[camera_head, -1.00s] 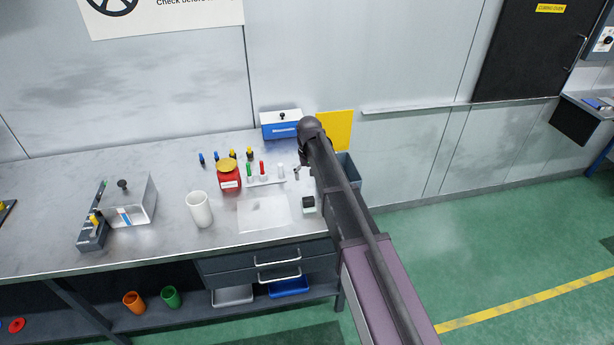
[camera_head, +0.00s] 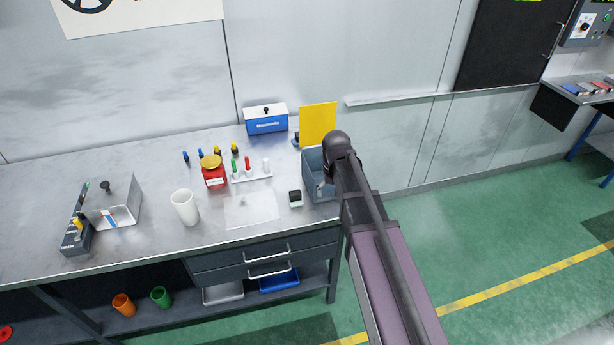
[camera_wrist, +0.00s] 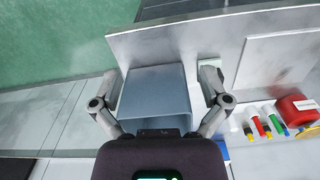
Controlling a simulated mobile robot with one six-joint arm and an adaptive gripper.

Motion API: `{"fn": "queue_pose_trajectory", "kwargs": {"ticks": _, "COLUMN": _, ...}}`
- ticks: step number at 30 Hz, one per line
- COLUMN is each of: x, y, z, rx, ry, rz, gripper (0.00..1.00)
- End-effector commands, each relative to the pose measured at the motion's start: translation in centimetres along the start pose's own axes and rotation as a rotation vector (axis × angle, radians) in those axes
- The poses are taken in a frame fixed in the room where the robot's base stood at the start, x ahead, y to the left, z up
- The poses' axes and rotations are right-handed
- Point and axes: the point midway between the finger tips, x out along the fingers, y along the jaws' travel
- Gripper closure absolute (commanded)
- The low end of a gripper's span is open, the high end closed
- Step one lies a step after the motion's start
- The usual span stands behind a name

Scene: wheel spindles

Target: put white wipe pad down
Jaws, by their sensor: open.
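My gripper (camera_wrist: 160,78) is open in the wrist view, with its two fingers wide apart and nothing seen held between them. It is above a grey-blue open bin (camera_wrist: 156,98) at the right end of the bench. In the head view my arm's end hides the gripper and part of the bin (camera_head: 313,182). I cannot make out a white wipe pad for certain in either view. A pale flat sheet (camera_head: 250,208) lies on the bench left of the bin. A small white block with a black top (camera_head: 295,199) stands between them.
A red jar (camera_head: 214,178), a white cup (camera_head: 185,207) and a rack of coloured markers (camera_head: 250,176) stand on the bench (camera_head: 150,252). A blue-and-white box (camera_head: 266,121) and a yellow panel (camera_head: 318,125) are at the back. Open floor lies to the right.

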Motion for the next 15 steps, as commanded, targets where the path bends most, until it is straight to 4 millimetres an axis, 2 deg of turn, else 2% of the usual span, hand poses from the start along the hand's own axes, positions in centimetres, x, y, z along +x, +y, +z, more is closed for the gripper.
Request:
{"fn": "queue_pose_trajectory", "kwargs": {"ticks": 1, "x": 0.0, "y": 1.5, "z": 3.4, "rx": 0.024, "ry": 0.0, "rz": 0.0, "gripper": 0.04}}
{"fn": "queue_pose_trajectory", "kwargs": {"ticks": 6, "x": 0.0, "y": 5.1, "z": 10.3, "rx": 0.088, "ry": 0.0, "rz": 0.0, "gripper": 0.04}}
{"fn": "queue_pose_trajectory", "kwargs": {"ticks": 10, "x": 0.0, "y": 6.7, "z": 14.0, "rx": 0.125, "ry": 0.0, "rz": 0.0, "gripper": 0.04}}
{"fn": "queue_pose_trajectory", "kwargs": {"ticks": 15, "x": 0.0, "y": 7.7, "z": 16.3, "rx": 0.149, "ry": 0.0, "rz": 0.001, "gripper": 0.04}}
